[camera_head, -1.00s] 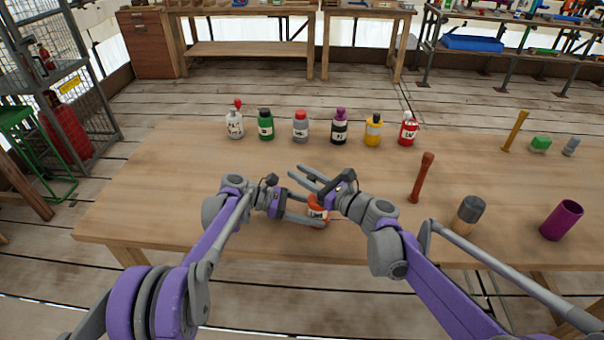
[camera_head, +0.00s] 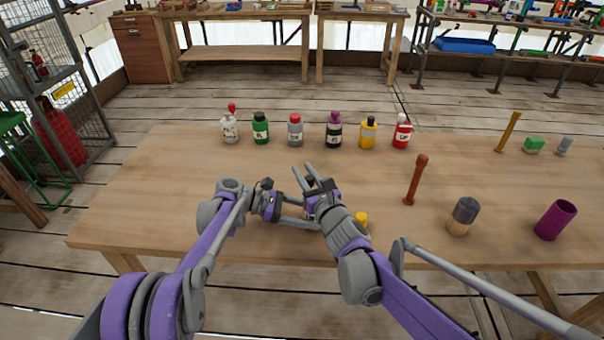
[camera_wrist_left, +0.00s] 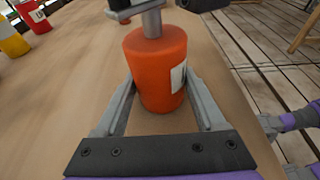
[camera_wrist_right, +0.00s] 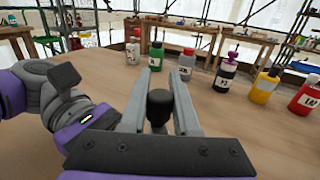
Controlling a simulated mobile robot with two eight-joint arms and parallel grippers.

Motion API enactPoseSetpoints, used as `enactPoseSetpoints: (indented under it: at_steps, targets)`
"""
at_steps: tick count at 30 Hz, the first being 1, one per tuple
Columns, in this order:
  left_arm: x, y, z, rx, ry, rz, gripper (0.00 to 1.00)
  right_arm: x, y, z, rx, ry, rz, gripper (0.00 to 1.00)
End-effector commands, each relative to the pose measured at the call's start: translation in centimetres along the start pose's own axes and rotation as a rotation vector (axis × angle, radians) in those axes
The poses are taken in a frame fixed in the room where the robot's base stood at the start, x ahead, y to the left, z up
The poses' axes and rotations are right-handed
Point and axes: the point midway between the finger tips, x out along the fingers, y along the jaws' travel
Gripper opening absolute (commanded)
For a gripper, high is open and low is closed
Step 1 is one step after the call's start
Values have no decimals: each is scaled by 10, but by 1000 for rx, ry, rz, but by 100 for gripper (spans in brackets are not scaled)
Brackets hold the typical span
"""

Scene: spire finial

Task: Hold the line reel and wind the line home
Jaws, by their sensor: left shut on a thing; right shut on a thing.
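The line reel (camera_wrist_left: 152,75) is an orange-red cylinder with a white label, upright on the table in the left wrist view. A grey shaft (camera_wrist_left: 153,24) rises from its top. My left gripper (camera_wrist_left: 161,88) has its fingers on both sides of the reel, shut on it. My right gripper (camera_wrist_right: 157,75) is above the reel, shut on a black knob (camera_wrist_right: 158,108) between its fingers. In the head view my right gripper (camera_head: 303,169) and wrist hide most of the reel beside my left gripper (camera_head: 297,209). No line can be made out.
Several bottles stand in a row behind, including a green one (camera_head: 260,128) and a red one (camera_head: 401,132). A yellow object (camera_head: 361,218) is partly hidden by my right arm. A brown-red stick (camera_head: 416,180), a dark-topped cylinder (camera_head: 463,215) and a purple cup (camera_head: 556,219) stand right.

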Motion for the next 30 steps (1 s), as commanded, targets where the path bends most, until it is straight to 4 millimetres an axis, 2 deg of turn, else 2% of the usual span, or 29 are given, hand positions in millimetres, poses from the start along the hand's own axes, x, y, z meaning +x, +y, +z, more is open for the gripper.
enactPoseSetpoints:
  at_steps: [9, 25, 26, 30]
  targets:
    - [1, -1, -2, 0, 5, -3, 40, 1, -2, 0, 2, 6, -69, 0]
    - [0, 0, -1, 1, 2, 1, 40, 0, -3, -3, 1, 14, -83, 0]
    - [0, 0, -1, 0, 2, 1, 40, 0, -3, -3, 1, 14, -83, 31]
    - [0, 0, -1, 0, 2, 1, 40, 0, -3, -3, 1, 14, -83, 56]
